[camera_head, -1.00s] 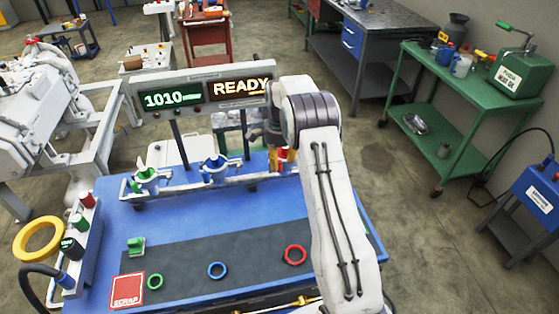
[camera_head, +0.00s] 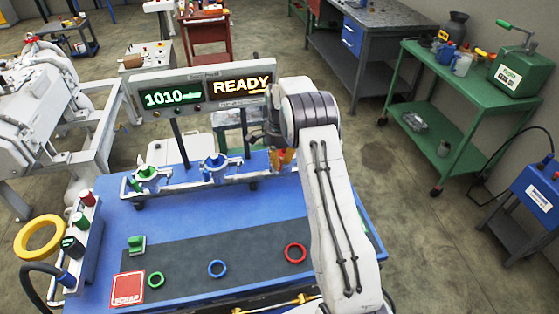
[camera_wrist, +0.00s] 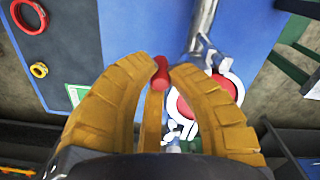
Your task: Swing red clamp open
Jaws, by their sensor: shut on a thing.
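My gripper (camera_wrist: 163,74) has its yellow fingers closed around the small red handle (camera_wrist: 160,74) of the red clamp in the wrist view. The clamp's pale ring with a red disc (camera_wrist: 206,98) inside shows right of the handle, partly behind the right finger. In the head view my gripper (camera_head: 283,158) is at the right end of the pipe rail, beside my arm. The red clamp is mostly hidden there by my gripper and arm.
The green clamp (camera_head: 147,174) and blue clamp (camera_head: 215,165) stand on the rail (camera_head: 190,184) to the left. Green, blue and red rings (camera_head: 295,254) lie on the dark mat. A display (camera_head: 200,92) reading 1010 and READY stands behind the rail.

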